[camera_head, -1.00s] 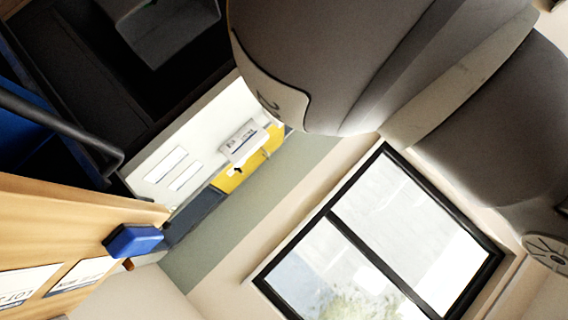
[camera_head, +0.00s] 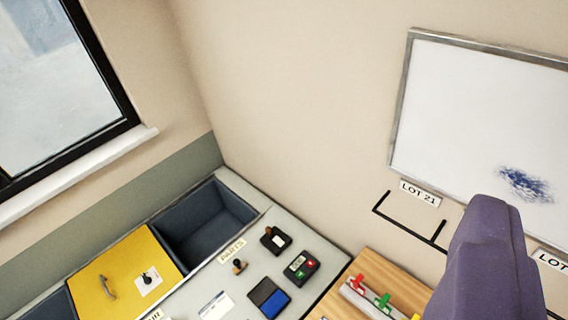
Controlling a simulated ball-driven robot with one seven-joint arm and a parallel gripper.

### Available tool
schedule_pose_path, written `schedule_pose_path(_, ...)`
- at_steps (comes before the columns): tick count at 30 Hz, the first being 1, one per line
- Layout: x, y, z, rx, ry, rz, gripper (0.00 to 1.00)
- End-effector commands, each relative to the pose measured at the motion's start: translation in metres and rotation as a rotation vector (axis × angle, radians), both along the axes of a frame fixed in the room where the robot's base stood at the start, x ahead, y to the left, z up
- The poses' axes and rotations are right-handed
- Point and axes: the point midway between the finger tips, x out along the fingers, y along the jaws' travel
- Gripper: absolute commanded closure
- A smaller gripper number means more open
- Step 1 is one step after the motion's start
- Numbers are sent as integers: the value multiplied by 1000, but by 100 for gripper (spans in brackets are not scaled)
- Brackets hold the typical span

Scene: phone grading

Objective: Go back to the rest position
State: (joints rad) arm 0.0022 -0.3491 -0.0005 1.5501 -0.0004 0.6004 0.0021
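My gripper does not show in the camera view, so I cannot see its fingers or whether it holds anything. The view looks slantwise at a room corner, over a pale worktop (camera_head: 232,282) in the lower middle.
A yellow lid (camera_head: 120,262) lies beside an open dark bin (camera_head: 208,222). Small devices (camera_head: 301,266) and a blue-black pad (camera_head: 268,298) lie on the worktop. A whiteboard (camera_head: 470,110) and an empty bracket (camera_head: 408,222) are on the wall.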

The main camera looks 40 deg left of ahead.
Motion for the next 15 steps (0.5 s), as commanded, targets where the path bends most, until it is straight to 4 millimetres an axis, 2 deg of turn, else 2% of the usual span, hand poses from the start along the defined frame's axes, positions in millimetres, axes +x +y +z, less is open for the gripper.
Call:
schedule_pose_path(7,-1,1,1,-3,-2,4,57)
schedule_pose_path(10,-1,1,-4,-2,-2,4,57)
schedule_pose_path(13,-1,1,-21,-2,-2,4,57)
schedule_pose_path(15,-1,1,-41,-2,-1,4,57)
